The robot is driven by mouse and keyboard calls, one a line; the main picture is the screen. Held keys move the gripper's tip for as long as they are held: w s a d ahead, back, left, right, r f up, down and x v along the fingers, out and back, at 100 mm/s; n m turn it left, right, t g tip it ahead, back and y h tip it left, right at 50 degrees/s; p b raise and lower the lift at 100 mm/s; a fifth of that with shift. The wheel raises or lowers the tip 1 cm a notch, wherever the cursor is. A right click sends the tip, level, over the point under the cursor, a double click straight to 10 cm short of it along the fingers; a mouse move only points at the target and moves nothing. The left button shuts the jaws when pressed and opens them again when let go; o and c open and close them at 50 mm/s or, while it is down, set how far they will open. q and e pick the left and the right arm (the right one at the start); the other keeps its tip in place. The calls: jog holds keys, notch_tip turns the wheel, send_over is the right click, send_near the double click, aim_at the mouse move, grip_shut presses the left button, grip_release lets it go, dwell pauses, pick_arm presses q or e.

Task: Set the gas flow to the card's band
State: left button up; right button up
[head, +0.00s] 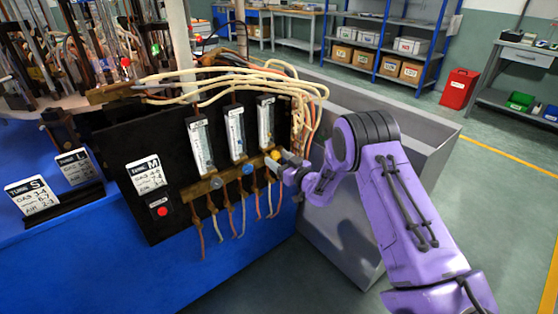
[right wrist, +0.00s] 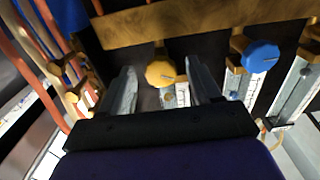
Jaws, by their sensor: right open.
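A black panel (head: 130,207) carries three flow meters: left (head: 201,147), middle (head: 236,133) and right (head: 266,122). Below them are a grey knob (head: 215,182), a blue knob (head: 247,168) and a yellow knob (head: 275,153). A card marked M (head: 147,175) is on the panel; its small figures are hard to read. My right gripper (head: 284,165) is at the yellow knob. In the right wrist view its open fingers (right wrist: 162,84) stand either side of the yellow knob (right wrist: 160,70), with gaps visible. The blue knob (right wrist: 261,56) is outside the fingers. My left gripper is out of view.
Cards marked S (head: 32,195) and L (head: 75,167) stand on the blue bench (head: 85,260). A red button (head: 162,211) is on the panel. Cream and orange hoses (head: 240,80) loop above the meters. A grey bin (head: 400,165) stands right, behind my arm.

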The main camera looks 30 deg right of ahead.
jog(key=c, duration=1)
jog(key=shift+c, duration=0.2)
jog(key=shift+n, duration=0.4)
jog(key=n+b, duration=0.2)
jog(key=n, duration=0.1)
jog(key=shift+f, duration=0.15)
jog(key=n+b, duration=0.1)
jog(key=n, duration=0.2)
jog(key=n+b, duration=0.3)
jog(key=n, duration=0.2)
jog(key=shift+b, duration=0.35)
jog(key=shift+n, duration=0.4)
jog(key=o, duration=1)
jog(key=shift+r, duration=0.2)
